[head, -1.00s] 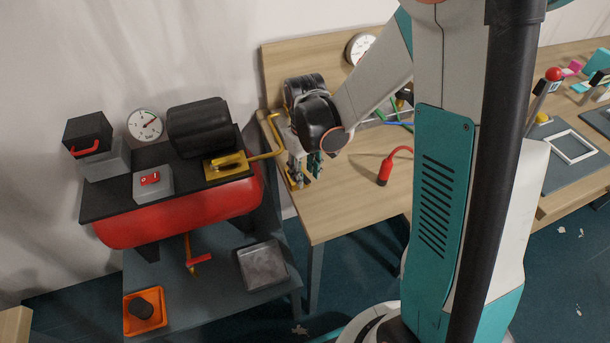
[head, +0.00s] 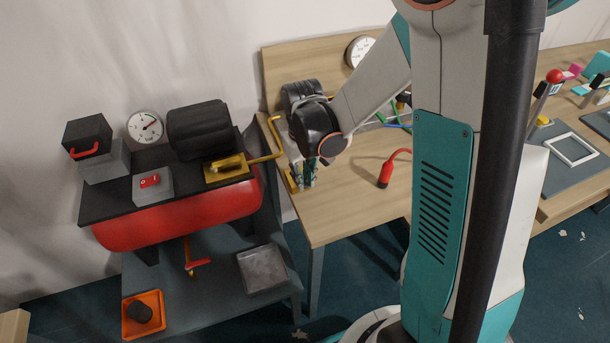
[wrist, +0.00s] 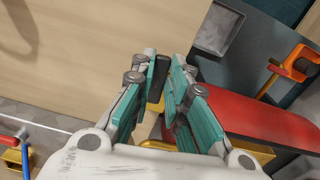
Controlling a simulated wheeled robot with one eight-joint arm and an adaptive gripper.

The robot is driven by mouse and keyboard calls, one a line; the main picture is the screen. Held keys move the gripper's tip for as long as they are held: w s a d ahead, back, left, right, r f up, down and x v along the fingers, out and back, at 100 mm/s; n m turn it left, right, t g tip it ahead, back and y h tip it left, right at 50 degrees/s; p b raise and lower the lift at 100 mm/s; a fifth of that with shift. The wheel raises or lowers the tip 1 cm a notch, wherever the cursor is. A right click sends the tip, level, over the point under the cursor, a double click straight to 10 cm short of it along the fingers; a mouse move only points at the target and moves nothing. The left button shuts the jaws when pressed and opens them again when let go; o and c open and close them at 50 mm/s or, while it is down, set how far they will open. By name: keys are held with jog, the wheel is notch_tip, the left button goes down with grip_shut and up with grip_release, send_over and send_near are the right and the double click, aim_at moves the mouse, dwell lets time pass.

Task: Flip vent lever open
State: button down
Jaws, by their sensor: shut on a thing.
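No part is marked as the vent lever. My gripper (head: 304,174) is low at the left edge of the wooden bench, just right of the red tank. In the wrist view my teal fingers (wrist: 165,88) are closed around a narrow black grip (wrist: 157,80) with a yellow part below it. This may be the lever; its pivot is hidden by the fingers. A brass valve block (head: 226,168) sits on the tank's black top, with a yellow rod (head: 264,159) reaching right toward my gripper.
The red tank (head: 180,219) stands close on the left. A dial gauge (head: 145,127) and a grey switch box (head: 152,187) are by it. A red bent-neck item (head: 387,172) stands on the bench (head: 350,203) right of my gripper. A grey tray (head: 262,268) lies below.

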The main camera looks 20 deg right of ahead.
jog(key=shift+a+m, duration=0.25)
jog(key=shift+m, duration=0.45)
jog(key=c, duration=1.6)
grip_release()
jog(key=shift+o, duration=0.2)
jog(key=shift+r, duration=0.15)
notch_tip(320, 180, up, 12)
